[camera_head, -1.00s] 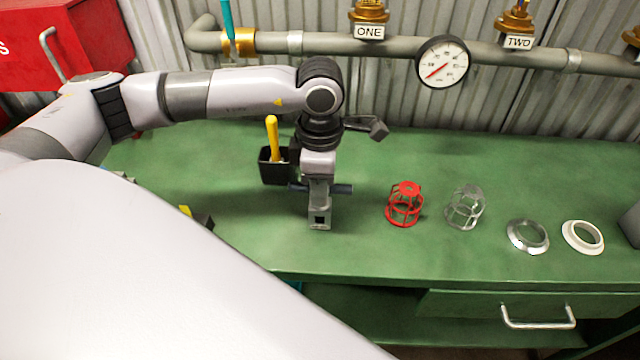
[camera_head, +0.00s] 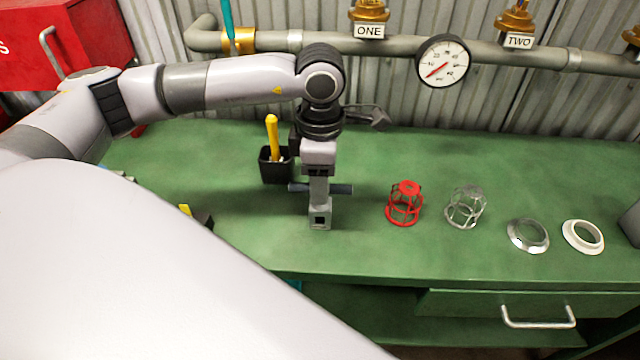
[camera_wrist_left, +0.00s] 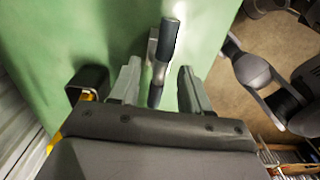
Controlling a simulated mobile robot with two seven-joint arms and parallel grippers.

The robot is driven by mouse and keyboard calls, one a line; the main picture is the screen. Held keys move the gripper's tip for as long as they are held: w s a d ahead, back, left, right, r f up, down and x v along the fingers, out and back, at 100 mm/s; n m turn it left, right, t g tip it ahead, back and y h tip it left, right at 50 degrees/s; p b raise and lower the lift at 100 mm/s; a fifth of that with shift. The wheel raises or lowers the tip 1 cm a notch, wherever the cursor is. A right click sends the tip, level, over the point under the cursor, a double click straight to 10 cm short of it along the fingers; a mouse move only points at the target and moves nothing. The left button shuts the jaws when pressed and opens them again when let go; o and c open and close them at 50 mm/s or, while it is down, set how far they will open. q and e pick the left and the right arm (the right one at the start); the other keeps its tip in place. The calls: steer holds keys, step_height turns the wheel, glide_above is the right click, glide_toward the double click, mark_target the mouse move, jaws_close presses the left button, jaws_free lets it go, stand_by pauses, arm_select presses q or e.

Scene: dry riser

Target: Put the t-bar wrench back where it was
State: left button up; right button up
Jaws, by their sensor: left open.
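The t-bar wrench's dark blue-grey cross bar (camera_head: 342,189) is at the middle of the green bench, sticking out on both sides of my left gripper. It also shows in the left wrist view (camera_wrist_left: 168,38), running between the two fingers with a gap on each side. My left gripper (camera_head: 319,200) points down over it and is open (camera_wrist_left: 155,85). A grey part with a square hole shows low at the gripper; I cannot tell whether it belongs to the wrench or a finger. The wrench's lower end is partly hidden. My right gripper is not in view.
A black holder (camera_head: 275,172) with a yellow handle stands just left of the gripper. To the right are a red cage (camera_head: 404,205), a clear cage (camera_head: 465,208), a metal ring (camera_head: 527,236) and a white ring (camera_head: 583,238). A pipe with a gauge (camera_head: 442,61) runs behind.

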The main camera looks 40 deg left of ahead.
arm_select(q)
step_height(320, 180, up, 10)
steer(key=shift+r+b, duration=0.15)
steer(key=shift+b, duration=0.15)
stand_by(0.5)
